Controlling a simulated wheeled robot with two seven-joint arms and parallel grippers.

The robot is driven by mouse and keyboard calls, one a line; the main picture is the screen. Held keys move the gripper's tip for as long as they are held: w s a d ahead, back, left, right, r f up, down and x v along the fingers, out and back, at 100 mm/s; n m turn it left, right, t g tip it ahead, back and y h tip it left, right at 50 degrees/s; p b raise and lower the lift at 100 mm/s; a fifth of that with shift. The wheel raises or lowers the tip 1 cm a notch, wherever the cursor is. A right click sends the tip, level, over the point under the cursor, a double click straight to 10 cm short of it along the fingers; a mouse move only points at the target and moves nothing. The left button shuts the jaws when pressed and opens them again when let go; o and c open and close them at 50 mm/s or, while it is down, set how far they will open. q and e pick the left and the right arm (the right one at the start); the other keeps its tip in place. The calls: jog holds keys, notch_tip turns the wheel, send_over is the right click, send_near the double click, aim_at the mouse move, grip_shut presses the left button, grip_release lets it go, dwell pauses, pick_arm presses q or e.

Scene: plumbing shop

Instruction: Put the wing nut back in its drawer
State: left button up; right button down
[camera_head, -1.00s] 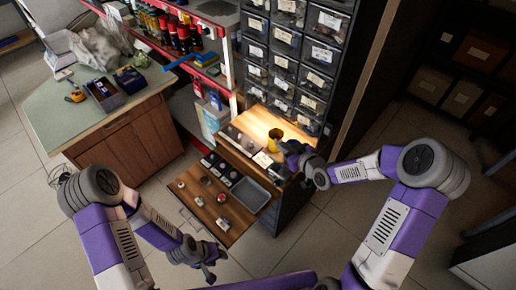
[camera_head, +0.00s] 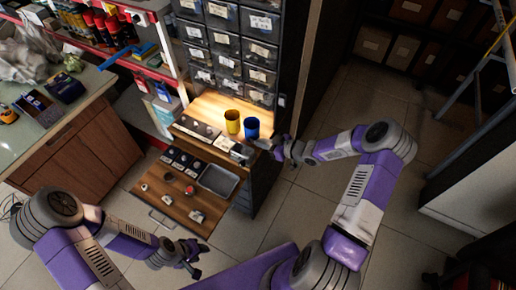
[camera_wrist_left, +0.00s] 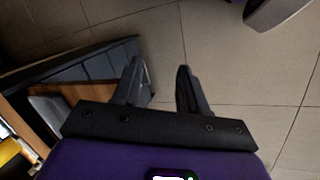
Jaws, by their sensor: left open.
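A pulled-out wooden drawer board (camera_head: 160,208) sits low in front of the cabinet, with several small metal parts and a grey tray (camera_head: 218,180) on it. Above it is a narrower open drawer (camera_head: 205,147) with small parts and a white label. I cannot tell which part is the wing nut. My left gripper (camera_head: 192,262) is open and empty, low in front of the board; in the left wrist view its two fingers (camera_wrist_left: 160,85) are apart over the floor. My right gripper (camera_head: 284,149) is beside the upper drawer's right end; its fingers are too small to read.
A yellow cup (camera_head: 233,122) and a blue cup (camera_head: 251,128) stand on the lit wooden top below the labelled drawer cabinet (camera_head: 226,43). A green-topped workbench (camera_head: 75,120) stands at the left.

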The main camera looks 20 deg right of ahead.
jog(key=shift+f+b, duration=0.65)
jog(key=shift+f, duration=1.25)
jog(key=shift+f, duration=0.15)
jog(key=c, duration=1.8)
grip_release()
jog(key=shift+f, duration=0.1)
jog(key=o, duration=0.4)
jog(key=shift+o, duration=0.2)
jog(key=shift+a, duration=0.1)
